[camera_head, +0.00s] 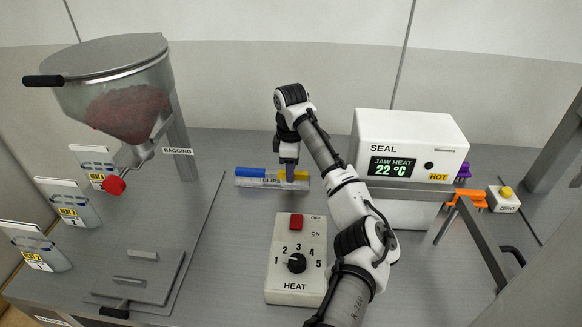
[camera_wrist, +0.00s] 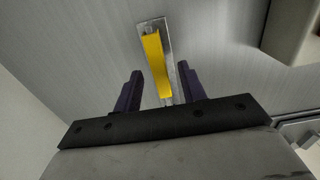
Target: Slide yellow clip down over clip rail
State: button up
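The yellow clip (camera_head: 301,174) sits at the right end of the grey clip rail (camera_head: 245,183), which is marked CLIPS. In the wrist view the yellow clip (camera_wrist: 157,65) is a long bar lying along the metal rail (camera_wrist: 167,100), with bare rail showing at both ends. My gripper (camera_head: 290,178) points down at the clip and partly covers it in the head view. In the wrist view my gripper (camera_wrist: 159,84) is open, with one dark finger on each side of the clip's near end and gaps between. I cannot tell how firmly the clip is seated.
A blue clip (camera_head: 250,172) lies on the rail's left part. The heat control box (camera_head: 297,258) stands in front, the white sealer (camera_head: 408,140) to the right. The bagging hopper (camera_head: 115,90) stands at the left. Grey bench is free between rail and hopper.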

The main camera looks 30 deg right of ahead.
notch_tip(320, 180, up, 14)
jog(key=b, duration=0.1)
dwell(0.5)
jog(key=shift+f, duration=0.15)
